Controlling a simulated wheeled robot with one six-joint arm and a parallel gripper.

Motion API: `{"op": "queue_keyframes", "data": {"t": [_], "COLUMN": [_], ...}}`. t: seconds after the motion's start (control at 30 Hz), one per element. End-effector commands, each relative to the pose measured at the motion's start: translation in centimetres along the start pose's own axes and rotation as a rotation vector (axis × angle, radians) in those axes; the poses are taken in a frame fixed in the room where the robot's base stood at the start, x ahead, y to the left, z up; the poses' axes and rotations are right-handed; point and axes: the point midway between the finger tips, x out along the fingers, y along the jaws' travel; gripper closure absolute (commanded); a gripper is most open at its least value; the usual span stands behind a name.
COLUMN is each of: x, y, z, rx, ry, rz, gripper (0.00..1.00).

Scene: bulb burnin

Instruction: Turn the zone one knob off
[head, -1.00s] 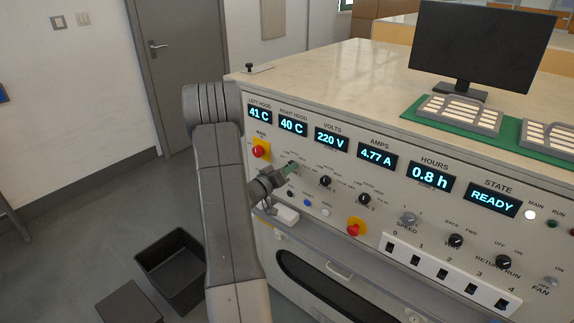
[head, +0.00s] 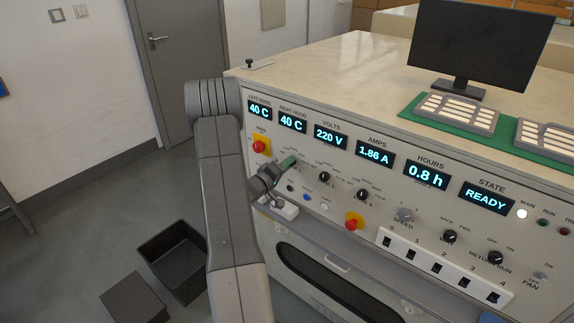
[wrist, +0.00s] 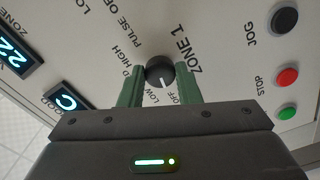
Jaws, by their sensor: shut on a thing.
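The zone one knob (wrist: 158,68) is round and black with a white pointer line. In the wrist view it sits between the two green fingers of my gripper (wrist: 160,75), under the ZONE 1 label. My gripper is shut on it. The pointer faces the lower edge of the picture, near the OFF and LOW marks; I cannot tell if it lines up exactly with OFF. In the head view my gripper (head: 289,162) meets the panel below the left displays, and the knob is mostly hidden there.
The red emergency button (head: 259,147) is just left of my gripper. Other black knobs (head: 324,177) are to the right, with a second red button (head: 353,221) below. The AMPS display (head: 375,153) reads 1.86 A. A black bin (head: 172,262) stands on the floor.

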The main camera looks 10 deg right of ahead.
Motion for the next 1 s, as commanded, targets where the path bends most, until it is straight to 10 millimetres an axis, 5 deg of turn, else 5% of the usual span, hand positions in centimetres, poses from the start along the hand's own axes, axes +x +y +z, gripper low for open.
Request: {"op": "queue_keyframes", "data": {"t": [0.3, 0.33, 0.43, 0.77, 1.0], "x": [-0.1, -0.1, 0.0, -0.4, -4.2], "y": [-0.1, -0.1, -0.1, -0.1, -0.3], "z": [0.1, 0.1, 0.1, 0.0, -0.1], "rx": [-0.003, -0.003, -0.002, -0.001, -0.001], "ry": [0.000, 0.000, 0.000, 0.001, 0.004], "rz": [-0.002, -0.002, -0.002, -0.001, -0.004], "gripper": [0.93, 0.64, 0.48, 0.48, 0.48]}}
